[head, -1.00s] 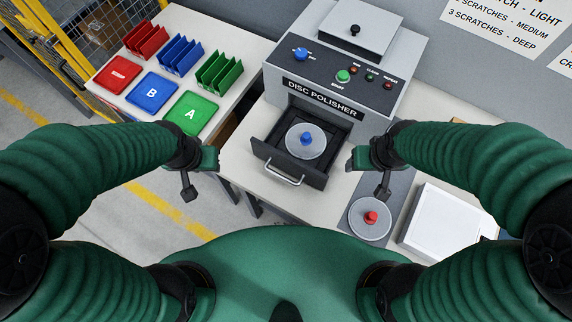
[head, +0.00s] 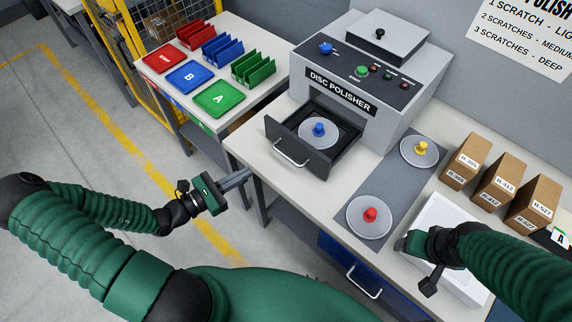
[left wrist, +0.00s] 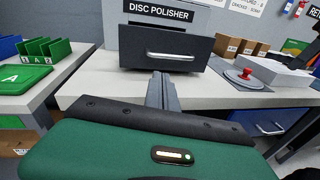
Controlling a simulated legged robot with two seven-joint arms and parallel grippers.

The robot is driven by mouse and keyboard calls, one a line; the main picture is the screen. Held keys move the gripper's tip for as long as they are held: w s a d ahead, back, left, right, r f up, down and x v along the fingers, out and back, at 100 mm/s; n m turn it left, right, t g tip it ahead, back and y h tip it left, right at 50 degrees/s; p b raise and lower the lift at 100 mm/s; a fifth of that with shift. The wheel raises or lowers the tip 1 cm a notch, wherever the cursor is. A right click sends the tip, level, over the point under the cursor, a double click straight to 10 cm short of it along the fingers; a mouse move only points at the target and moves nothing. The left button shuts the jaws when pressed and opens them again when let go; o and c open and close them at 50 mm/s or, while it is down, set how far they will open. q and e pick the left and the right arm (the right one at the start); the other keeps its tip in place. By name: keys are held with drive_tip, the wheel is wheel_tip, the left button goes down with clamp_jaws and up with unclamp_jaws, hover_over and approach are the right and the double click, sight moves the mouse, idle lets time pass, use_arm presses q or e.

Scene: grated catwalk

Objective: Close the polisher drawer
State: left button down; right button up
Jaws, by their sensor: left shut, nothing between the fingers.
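The disc polisher (head: 365,85) stands on the bench. Its dark drawer (head: 333,162) is pulled out, with a silver handle (head: 290,155) on its front. A grey disc with a blue knob (head: 319,131) lies inside the drawer. My left gripper (head: 245,176) is shut and empty, in front of the bench edge and apart from the handle. In the left wrist view, the drawer front (left wrist: 190,53) and handle (left wrist: 171,57) lie straight ahead beyond the shut fingers (left wrist: 161,88). My right gripper (head: 420,265) is over the white tray; its fingers are not clear enough to judge.
A disc with a red knob (head: 369,216) and one with a yellow knob (head: 420,150) lie on a grey mat (head: 364,191) right of the drawer. The white tray (head: 443,214) and several cardboard boxes (head: 500,183) stand farther right. Coloured plates and racks (head: 217,98) are at left.

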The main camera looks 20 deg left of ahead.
use_arm(q)
drive_tip(key=a+n+t+y, duration=0.3)
drive_tip(key=a, duration=0.1)
approach(272, 134)
drive_tip(key=shift+g+h, duration=0.3)
drive_tip(key=shift+g, duration=0.1)
drive_tip(key=x, duration=0.4)
drive_tip(key=p+x, duration=0.1)
drive_tip(key=x, duration=0.1)
drive_tip(key=shift+w+r, duration=0.3)
drive_tip(key=shift+w, duration=0.25)
drive_tip(key=shift+a, duration=0.3)
drive_tip(key=shift+d, duration=0.1)
use_arm(e)
drive_tip(key=shift+s+a+r, duration=0.25)
drive_tip(key=shift+s+r, duration=0.05)
use_arm(q)
drive_tip(key=shift+d, duration=0.1)
